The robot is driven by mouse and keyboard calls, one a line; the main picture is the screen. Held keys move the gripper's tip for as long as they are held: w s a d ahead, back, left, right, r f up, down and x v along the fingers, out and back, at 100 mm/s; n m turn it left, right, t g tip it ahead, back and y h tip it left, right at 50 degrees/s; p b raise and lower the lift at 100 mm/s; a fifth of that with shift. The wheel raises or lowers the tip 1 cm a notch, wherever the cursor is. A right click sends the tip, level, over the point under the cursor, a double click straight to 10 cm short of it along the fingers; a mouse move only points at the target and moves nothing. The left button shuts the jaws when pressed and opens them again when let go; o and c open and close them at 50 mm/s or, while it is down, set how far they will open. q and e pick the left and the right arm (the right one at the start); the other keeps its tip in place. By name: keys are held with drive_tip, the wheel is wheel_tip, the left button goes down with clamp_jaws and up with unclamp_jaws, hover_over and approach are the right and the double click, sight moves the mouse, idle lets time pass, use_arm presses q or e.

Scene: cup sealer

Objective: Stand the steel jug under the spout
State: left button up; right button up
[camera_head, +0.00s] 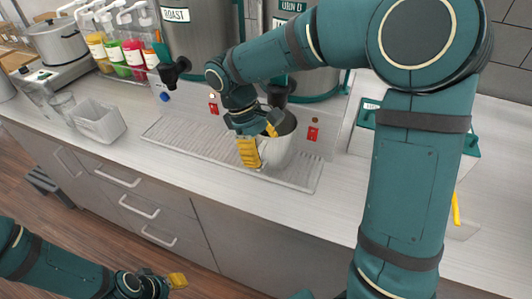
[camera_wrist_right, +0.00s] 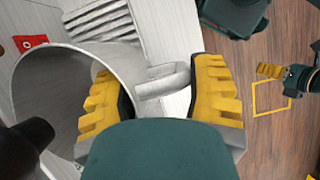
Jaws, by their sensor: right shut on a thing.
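The steel jug (camera_head: 281,150) is at the right part of the slotted drip tray (camera_head: 190,143), below and slightly in front of the right urn's black spout (camera_head: 279,91). It looks upright; I cannot tell whether its base touches the tray. My right gripper (camera_head: 258,140) is shut on the jug's handle. In the right wrist view, the handle (camera_wrist_right: 163,84) lies between the yellow fingers of that gripper (camera_wrist_right: 165,95), with the jug's open mouth to the left. My left gripper (camera_head: 172,282) is low in front of the drawers, away from the jug; its jaw opening is unclear.
A second urn (camera_head: 200,35) with a black spout (camera_head: 173,70) stands to the left. A clear bin (camera_head: 98,121), bottles of coloured syrup (camera_head: 133,55) and a pot (camera_head: 57,43) are further left. A green-edged device (camera_head: 368,115) stands right, partly behind my arm. The front counter strip is clear.

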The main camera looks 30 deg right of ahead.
sight(267, 156)
drive_tip(key=shift+w+d, duration=0.55)
drive_tip(key=shift+d, duration=0.05)
drive_tip(key=f, duration=0.3)
drive_tip(key=shift+w+d+b, duration=0.2)
drive_tip(key=shift+d+b, duration=0.15)
drive_tip(key=shift+f, duration=0.35)
drive_tip(key=o, duration=1.2)
